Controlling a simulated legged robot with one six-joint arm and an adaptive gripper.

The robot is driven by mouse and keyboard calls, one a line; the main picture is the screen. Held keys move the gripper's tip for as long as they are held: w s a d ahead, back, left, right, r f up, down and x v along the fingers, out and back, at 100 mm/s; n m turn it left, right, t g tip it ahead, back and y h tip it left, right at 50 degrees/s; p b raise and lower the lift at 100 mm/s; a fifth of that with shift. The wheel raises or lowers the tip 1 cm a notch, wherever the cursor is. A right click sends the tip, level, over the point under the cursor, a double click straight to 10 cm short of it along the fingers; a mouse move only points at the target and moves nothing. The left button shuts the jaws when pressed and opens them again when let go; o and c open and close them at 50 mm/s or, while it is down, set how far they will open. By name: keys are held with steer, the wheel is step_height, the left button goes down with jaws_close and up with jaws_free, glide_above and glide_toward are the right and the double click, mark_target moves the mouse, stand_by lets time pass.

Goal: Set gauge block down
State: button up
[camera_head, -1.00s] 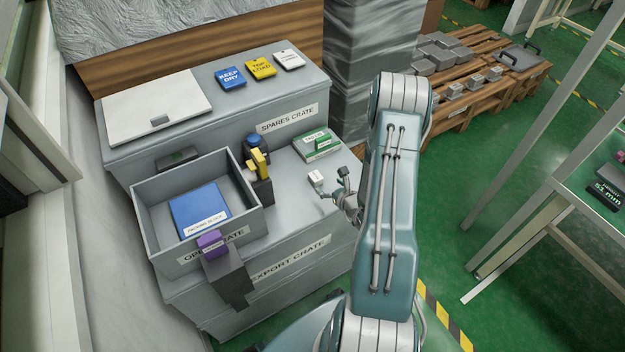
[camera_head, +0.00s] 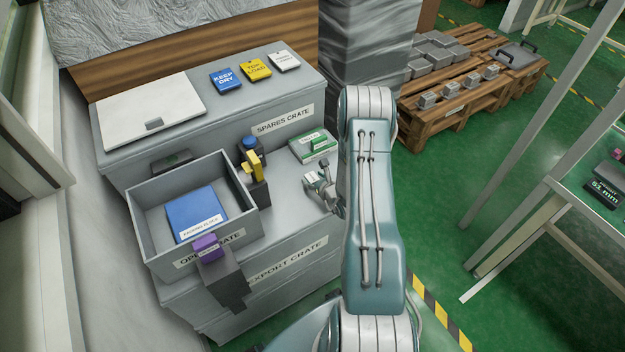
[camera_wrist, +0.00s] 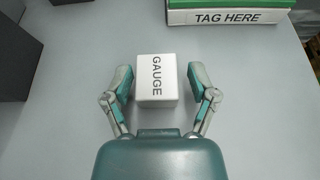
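The white gauge block (camera_wrist: 157,78), marked GAUGE, stands on the grey top of the export crate (camera_head: 283,196). It also shows in the head view (camera_head: 311,176). My gripper (camera_wrist: 160,76) has one finger on each side of the block. A narrow strip of grey surface shows between each finger and the block, so the fingers look open and apart from it. In the head view my gripper (camera_head: 320,184) is low over the crate top, and the arm hides part of it. The block's underside is hidden.
A green-and-white box (camera_head: 314,147) marked TAG HERE stands behind the block. To the left are a yellow piece in a dark holder (camera_head: 257,190), the open crate (camera_head: 160,250) with a blue packing block (camera_head: 196,211), and a purple block (camera_head: 207,247) on a dark stand.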

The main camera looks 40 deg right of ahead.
steer(key=shift+a, duration=0.15)
jaws_close()
steer(key=shift+r, duration=0.1)
